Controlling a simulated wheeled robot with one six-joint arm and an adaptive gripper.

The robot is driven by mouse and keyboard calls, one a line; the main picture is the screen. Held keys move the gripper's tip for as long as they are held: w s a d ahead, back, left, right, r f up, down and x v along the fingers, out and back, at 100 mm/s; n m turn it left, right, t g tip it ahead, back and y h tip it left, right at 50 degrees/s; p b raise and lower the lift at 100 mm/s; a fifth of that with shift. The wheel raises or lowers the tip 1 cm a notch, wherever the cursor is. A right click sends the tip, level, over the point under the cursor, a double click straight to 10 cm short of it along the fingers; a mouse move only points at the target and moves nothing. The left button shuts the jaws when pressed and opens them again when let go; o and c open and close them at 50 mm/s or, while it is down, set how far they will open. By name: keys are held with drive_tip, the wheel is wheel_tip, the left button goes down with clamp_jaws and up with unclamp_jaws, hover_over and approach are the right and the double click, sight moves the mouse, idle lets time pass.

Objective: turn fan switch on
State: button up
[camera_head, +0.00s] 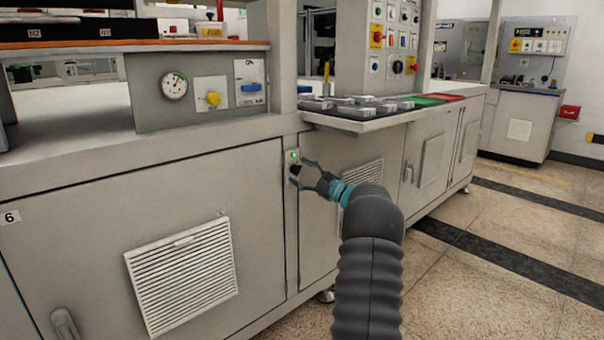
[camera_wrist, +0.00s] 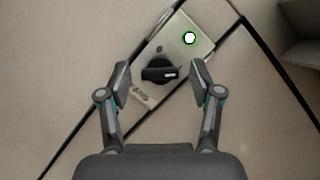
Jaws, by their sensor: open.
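The fan switch is a black rotary knob (camera_wrist: 160,70) on a small light metal plate (camera_wrist: 190,55) with a lit green lamp (camera_wrist: 189,38). A partly readable label shows below the knob. In the head view the plate, with its green lamp (camera_head: 294,155), sits on the narrow cabinet post, and the knob (camera_head: 295,170) is a dark spot under the lamp. My gripper (camera_head: 303,172) is at the plate; in the wrist view its open fingers (camera_wrist: 160,82) stand on either side of the knob, with gaps visible. I cannot tell how deep the fingertips reach.
A cabinet door (camera_head: 90,240) with a vent grille (camera_head: 183,275) is left of the post. Above is a panel with a gauge (camera_head: 174,86), a yellow knob (camera_head: 213,98) and a blue switch (camera_head: 250,87). A ledge (camera_head: 365,123) juts out above my gripper. Floor is clear at right.

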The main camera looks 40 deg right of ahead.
drive_tip(key=v, duration=1.2)
idle(0.3)
drive_tip(key=s+a+f+n+g, duration=0.35)
drive_tip(key=a+f+g, duration=0.65)
drive_tip(key=f, duration=0.4)
drive_tip(key=s+a+n+g+h, duration=0.1)
drive_tip(key=s+a+n+g, duration=0.2)
drive_tip(key=s+a, duration=0.35)
drive_tip(key=s+a+n+g+h, duration=0.1)
drive_tip(key=s+a+n+g, duration=0.2)
drive_tip(key=a, duration=0.7)
drive_tip(key=s+a+r+n+h, duration=0.2)
drive_tip(key=s+a+r+n, duration=0.1)
drive_tip(key=a, duration=0.4)
drive_tip(key=s+a+r+n+t+h+p, duration=0.1)
drive_tip(key=s+a+r+n, duration=0.3)
drive_tip(key=s+a, duration=0.3)
drive_tip(key=s+a+r+n+h, duration=0.2)
drive_tip(key=s+a+r+n, duration=0.2)
drive_tip(key=s+a+n, duration=0.2)
drive_tip(key=shift+s+a+t+h, duration=0.3)
drive_tip(key=shift+s+a+t, duration=0.1)
drive_tip(key=shift+s+a, duration=0.15)
